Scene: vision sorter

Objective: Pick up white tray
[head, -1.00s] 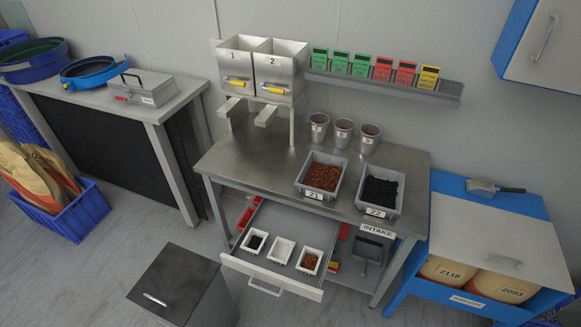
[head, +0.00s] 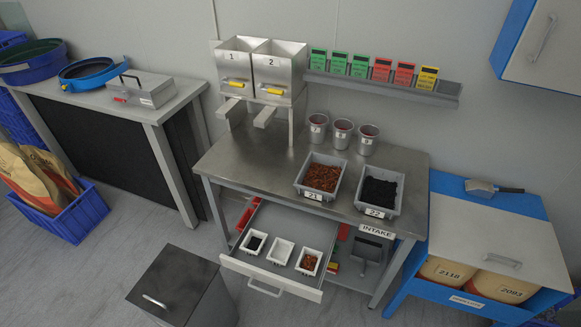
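Three small white trays lie in a row in the open drawer under the steel table. The left tray (head: 247,247) holds dark material, the middle white tray (head: 281,246) looks empty, and the right tray (head: 300,264) holds reddish-brown material. The drawer (head: 258,275) is pulled out toward me, with a handle on its front. Neither of my grippers shows in the head view.
On the steel table (head: 246,160) stand grey bins 21 (head: 301,186) and 22 (head: 364,206), several metal cups (head: 341,139) and a two-hopper unit (head: 246,76). Grey floor is free at front left.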

